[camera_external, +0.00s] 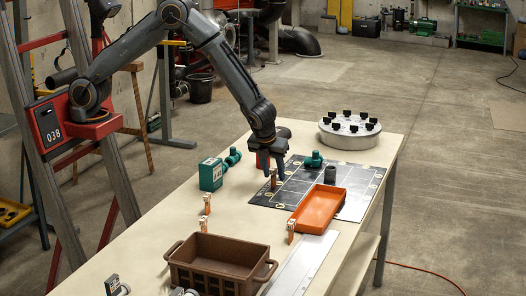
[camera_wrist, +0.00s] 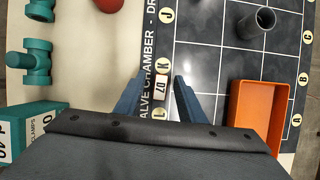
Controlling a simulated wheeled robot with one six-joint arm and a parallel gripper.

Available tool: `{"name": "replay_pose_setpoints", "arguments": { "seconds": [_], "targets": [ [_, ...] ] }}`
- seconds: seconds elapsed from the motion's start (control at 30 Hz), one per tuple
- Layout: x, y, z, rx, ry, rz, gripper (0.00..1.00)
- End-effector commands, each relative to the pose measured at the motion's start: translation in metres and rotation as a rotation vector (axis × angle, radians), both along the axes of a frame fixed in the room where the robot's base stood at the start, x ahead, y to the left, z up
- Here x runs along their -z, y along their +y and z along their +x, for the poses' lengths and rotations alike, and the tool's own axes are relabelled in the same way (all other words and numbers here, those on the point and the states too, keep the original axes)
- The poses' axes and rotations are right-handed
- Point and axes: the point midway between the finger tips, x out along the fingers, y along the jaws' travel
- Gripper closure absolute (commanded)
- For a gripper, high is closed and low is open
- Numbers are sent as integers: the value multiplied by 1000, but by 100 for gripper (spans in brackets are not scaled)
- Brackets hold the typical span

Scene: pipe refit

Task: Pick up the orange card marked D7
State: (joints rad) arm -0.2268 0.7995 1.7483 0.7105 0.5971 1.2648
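A card marked D7 (camera_wrist: 161,88) shows in the wrist view as a small white label, near the K and L marks on the edge of the dark board. In the external view, a small upright orange-brown piece (camera_external: 273,178) stands just below my gripper at the board's left edge; its mark is too small to read. My gripper (camera_wrist: 158,84) is open, with one blue-grey finger on each side of the D7 card and gaps between. In the external view my gripper (camera_external: 269,168) points down close above the board. The card's lower part is hidden in the wrist view.
The dark gridded board (camera_external: 263,196) carries an orange tray (camera_external: 318,210), a grey cup (camera_external: 330,174) and a teal fitting (camera_external: 314,159). A teal box (camera_external: 211,174) stands left. Other small upright pieces (camera_external: 206,204) and a brown crate (camera_external: 220,264) stand nearer. A round knobbed stand (camera_external: 349,139) is behind.

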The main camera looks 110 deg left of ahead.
Motion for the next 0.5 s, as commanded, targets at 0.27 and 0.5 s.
{"name": "replay_pose_setpoints", "arguments": {
  "seconds": [0.27,0.5],
  "targets": [
    [0,0,0,0,0,0,91],
    [0,0,0,0,0,0,100]
  ]
}}
